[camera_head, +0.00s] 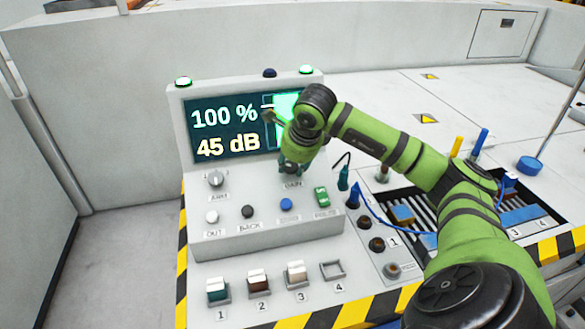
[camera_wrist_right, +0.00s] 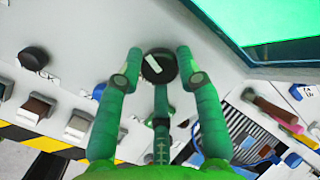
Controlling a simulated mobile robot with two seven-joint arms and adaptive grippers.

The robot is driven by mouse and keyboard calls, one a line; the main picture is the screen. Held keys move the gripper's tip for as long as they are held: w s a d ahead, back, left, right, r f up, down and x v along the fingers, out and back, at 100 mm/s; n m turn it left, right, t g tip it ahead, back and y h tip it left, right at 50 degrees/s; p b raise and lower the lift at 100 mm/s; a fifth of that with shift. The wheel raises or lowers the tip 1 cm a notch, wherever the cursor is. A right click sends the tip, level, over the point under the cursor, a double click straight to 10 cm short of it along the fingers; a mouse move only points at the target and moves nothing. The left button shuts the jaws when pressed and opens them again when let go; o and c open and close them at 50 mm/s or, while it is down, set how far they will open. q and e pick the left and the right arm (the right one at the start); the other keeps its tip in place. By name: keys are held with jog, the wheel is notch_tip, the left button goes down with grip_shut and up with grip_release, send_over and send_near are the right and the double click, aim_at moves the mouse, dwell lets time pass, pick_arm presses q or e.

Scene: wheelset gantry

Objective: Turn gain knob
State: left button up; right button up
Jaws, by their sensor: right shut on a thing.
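The gain knob (camera_wrist_right: 158,67) is round and black with a white pointer mark, seen in the right wrist view between the green fingers of my right gripper (camera_wrist_right: 158,76). My right gripper also shows in the head view (camera_head: 291,163), shut on the knob just above the GAIN label (camera_head: 292,184). It hides the knob there. The control box screen (camera_head: 225,130) reads "100 %" and "45 dB", with a bright green area partly behind my arm. My left gripper is in neither view.
The AMT-like labelled knob (camera_head: 216,179) is left on the panel. Numbered coloured blocks (camera_head: 257,282) line the front. Cables and a slotted tray stand right.

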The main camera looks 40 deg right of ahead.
jog(key=shift+m+b, duration=0.3)
jog(key=shift+m, duration=0.3)
jog(key=o, duration=1.1)
jog(key=shift+o, duration=0.2)
jog(key=v, duration=1.2)
jog(key=shift+a+r, duration=0.1)
